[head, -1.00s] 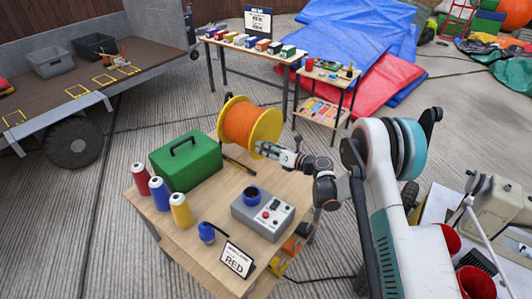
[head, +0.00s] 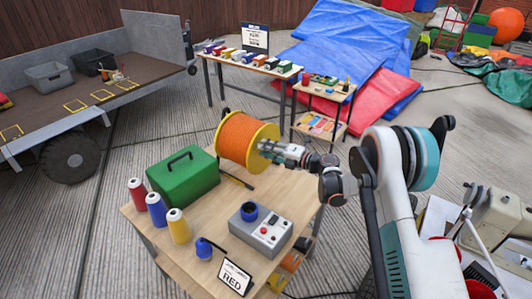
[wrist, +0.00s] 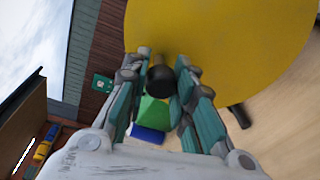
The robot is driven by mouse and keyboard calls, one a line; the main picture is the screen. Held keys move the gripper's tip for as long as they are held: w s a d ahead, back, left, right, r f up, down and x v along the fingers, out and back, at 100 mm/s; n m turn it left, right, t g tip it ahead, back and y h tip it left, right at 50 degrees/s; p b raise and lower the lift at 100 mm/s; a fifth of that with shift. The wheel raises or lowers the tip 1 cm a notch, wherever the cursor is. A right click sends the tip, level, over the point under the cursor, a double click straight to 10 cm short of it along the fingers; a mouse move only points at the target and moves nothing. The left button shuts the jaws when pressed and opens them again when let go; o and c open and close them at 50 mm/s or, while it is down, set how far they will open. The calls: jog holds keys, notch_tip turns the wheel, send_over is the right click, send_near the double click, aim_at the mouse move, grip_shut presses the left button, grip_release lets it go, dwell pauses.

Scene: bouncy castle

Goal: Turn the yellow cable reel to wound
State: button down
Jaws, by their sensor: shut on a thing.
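The yellow cable reel (head: 272,137) stands at the far edge of the wooden table, with orange cable (head: 238,138) around its drum. Its yellow flange (wrist: 225,45) fills the upper part of the wrist view. My gripper (head: 266,146) is at the reel's right flange. In the wrist view its fingers (wrist: 162,72) are closed around a black round knob (wrist: 161,80) beside the flange. How far the cable is wound cannot be told.
Farther back stand a long table (head: 250,66) and a small shelf table (head: 322,105). A trailer (head: 90,85) is at left.

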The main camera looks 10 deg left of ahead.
jog(key=shift+w+d+r+m, duration=0.1)
jog(key=shift+w+r+m, duration=0.1)
jog(key=shift+m, duration=0.1)
jog(key=c, duration=1.3)
grip_release()
jog(key=shift+f, duration=0.1)
jog(key=shift+c, duration=0.2)
jog(key=v, duration=1.2)
